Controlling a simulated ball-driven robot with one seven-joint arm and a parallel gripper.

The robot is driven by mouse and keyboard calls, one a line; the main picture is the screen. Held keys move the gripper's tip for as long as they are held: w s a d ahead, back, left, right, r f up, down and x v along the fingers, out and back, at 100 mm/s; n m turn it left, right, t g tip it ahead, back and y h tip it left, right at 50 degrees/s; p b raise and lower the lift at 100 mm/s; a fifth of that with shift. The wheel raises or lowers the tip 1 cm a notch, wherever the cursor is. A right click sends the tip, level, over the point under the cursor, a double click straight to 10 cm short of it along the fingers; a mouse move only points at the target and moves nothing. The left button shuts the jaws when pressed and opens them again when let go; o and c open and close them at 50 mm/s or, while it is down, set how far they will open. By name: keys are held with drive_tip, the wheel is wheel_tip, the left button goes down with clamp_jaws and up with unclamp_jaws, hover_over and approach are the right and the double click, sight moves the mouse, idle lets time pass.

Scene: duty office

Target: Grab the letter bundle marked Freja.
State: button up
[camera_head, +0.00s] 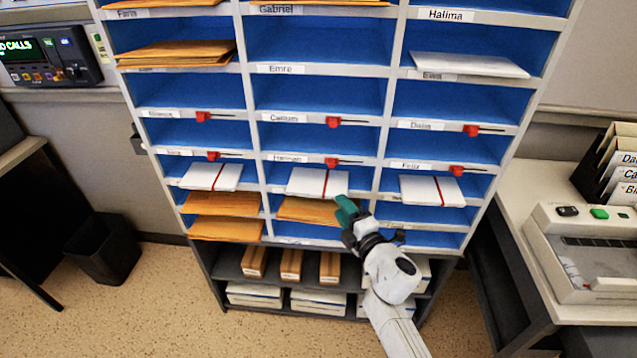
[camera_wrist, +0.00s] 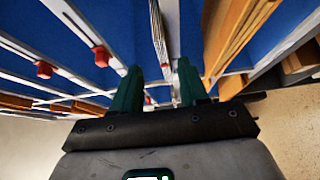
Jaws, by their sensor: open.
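Three white letter bundles with red bands lie in one row of the blue pigeonhole rack: a left one (camera_head: 205,177), a middle one (camera_head: 310,182) and a right one (camera_head: 425,190). I cannot read the name Freja on any of them or on a label. My gripper (camera_head: 345,205) has green fingers and is at the front of the rack, just below and right of the middle bundle. In the wrist view my gripper (camera_wrist: 160,70) is open, with nothing between its fingers. A white layered edge (camera_wrist: 159,35) shows just beyond the fingertips, probably a bundle.
Brown envelopes (camera_head: 225,203) lie in compartments below the bundles, with more (camera_head: 308,211) close to my gripper. Red knobs (camera_head: 333,122) stick out from the shelf edges. A desk with a machine (camera_head: 590,250) stands right; a dark bin (camera_head: 105,250) stands left.

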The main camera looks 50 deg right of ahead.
approach(319, 183)
drive_tip(key=shift+w+d, duration=1.05)
drive_tip(key=shift+w, duration=0.45)
drive_tip(key=shift+f+b, duration=0.3)
drive_tip(key=shift+b, duration=0.1)
drive_tip(key=shift+c, duration=0.2)
clamp_jaws()
